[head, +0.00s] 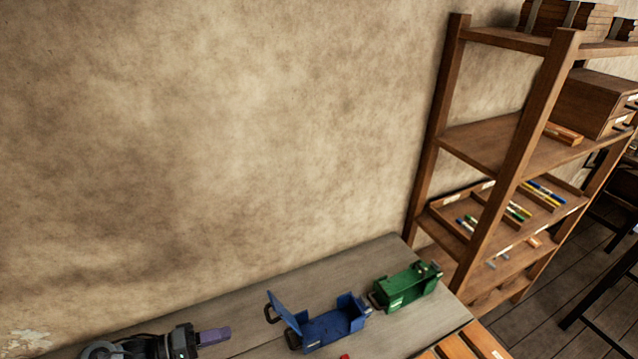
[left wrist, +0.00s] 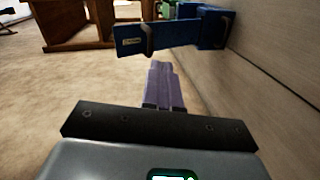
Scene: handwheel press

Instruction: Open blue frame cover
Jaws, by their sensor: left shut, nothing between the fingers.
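The blue frame (head: 335,326) sits on the grey wooden table, its inside showing from above. Its blue cover (head: 284,312) stands tilted up and outward at the frame's left end, so the frame is uncovered. A dark handle (head: 270,309) shows on the cover's left side. In the left wrist view the cover (left wrist: 170,36) and its handle are ahead of the fingers, with the blue frame (left wrist: 212,24) behind. My left gripper (head: 226,335), with purple fingers, is shut and empty, left of the cover and apart from it. My right gripper is not in view.
A green frame (head: 408,287) stands right of the blue one. A small red thing (head: 345,356) shows at the bottom edge. A wooden shelf (head: 515,150) stands beyond the table's right end. The wall runs close behind the table.

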